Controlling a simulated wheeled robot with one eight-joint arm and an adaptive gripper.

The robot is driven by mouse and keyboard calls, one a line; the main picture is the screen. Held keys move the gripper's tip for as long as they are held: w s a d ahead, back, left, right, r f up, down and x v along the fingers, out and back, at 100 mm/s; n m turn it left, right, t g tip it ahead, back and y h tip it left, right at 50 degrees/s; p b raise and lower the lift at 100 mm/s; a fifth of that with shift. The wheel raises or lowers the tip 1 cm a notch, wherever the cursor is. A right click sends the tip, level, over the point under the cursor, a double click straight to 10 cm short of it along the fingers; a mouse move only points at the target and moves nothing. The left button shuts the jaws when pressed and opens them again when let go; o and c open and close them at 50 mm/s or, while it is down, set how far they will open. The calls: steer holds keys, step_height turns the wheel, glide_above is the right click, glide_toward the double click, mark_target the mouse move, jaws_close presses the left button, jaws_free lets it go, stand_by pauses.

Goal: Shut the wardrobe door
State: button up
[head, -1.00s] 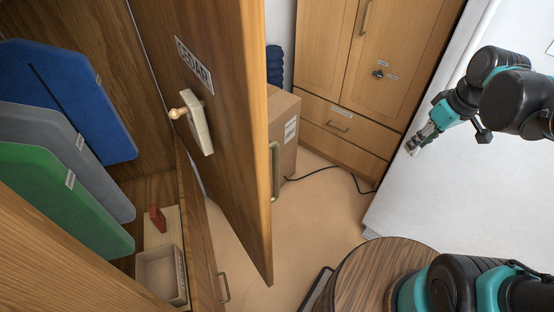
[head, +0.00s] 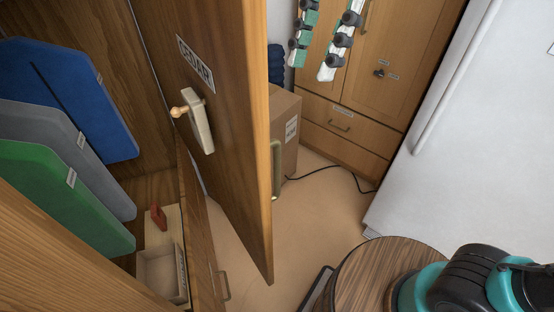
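The wardrobe door (head: 235,140) is brown wood with a "CEDAR" label and stands swung well open, its labelled inner face towards me. A cream block with a wooden peg (head: 198,118) is mounted on this face. A brass bar handle (head: 276,170) shows at the door's free edge. The open wardrobe (head: 120,40) is at the left, with blue, grey and green panels inside. My gripper (head: 311,72) hangs in from the top edge, right of the door and apart from its handle in the picture. Its two fingers are spread and nothing shows between them.
A cardboard box (head: 288,112) stands behind the door. A round wooden table (head: 365,270) is at front right, a cabinet (head: 340,125) behind, a white appliance (head: 480,150) at right.

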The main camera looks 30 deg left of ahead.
mark_target(280, 154)
steer(key=x, duration=1.7)
steer(key=shift+s+d, duration=0.1)
steer(key=shift+s, duration=0.1)
jaws_close()
